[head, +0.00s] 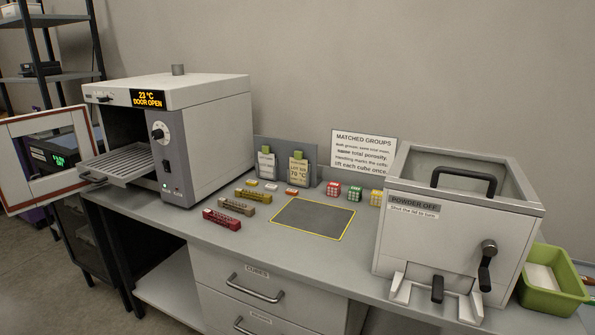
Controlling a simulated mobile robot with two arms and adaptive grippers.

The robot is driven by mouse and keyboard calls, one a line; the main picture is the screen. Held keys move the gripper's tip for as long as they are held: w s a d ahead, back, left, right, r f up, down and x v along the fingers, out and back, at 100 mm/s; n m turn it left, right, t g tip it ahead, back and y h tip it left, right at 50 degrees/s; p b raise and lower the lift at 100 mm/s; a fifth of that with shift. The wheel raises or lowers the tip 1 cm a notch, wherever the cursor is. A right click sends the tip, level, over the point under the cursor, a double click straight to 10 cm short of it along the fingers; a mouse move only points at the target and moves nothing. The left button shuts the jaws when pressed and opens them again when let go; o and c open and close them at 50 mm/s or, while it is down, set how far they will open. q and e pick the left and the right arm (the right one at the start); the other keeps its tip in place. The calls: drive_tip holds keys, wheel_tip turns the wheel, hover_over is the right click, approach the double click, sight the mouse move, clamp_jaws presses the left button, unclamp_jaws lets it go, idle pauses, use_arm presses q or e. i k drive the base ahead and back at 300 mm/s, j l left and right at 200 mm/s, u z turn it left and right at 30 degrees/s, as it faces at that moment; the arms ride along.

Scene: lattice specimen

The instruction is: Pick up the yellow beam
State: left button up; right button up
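The yellow beam (252,196) lies flat on the bench top, in front of the oven's right side. It is a short bar with a lattice of holes, the farthest back of three beams in a slanting row. A tan beam (236,207) lies in front of it, and a dark red beam (221,220) lies nearest the front edge. The beams lie apart from each other. Neither of my grippers shows in the head view.
An oven (188,130) with its door open stands left. A yellow-edged dark mat (312,218) lies right of the beams. Small blocks (271,186) and lattice cubes (354,192) sit behind. A lidded box (440,235) and green bin (553,295) stand right.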

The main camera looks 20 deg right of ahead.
sight(239, 192)
drive_tip(key=i+l, duration=0.2)
drive_tip(key=i, duration=0.2)
drive_tip(key=i+l+z, duration=0.1)
drive_tip(key=i, duration=0.3)
drive_tip(key=i+l, duration=0.2)
drive_tip(key=i, duration=0.2)
drive_tip(key=l+z, duration=0.05)
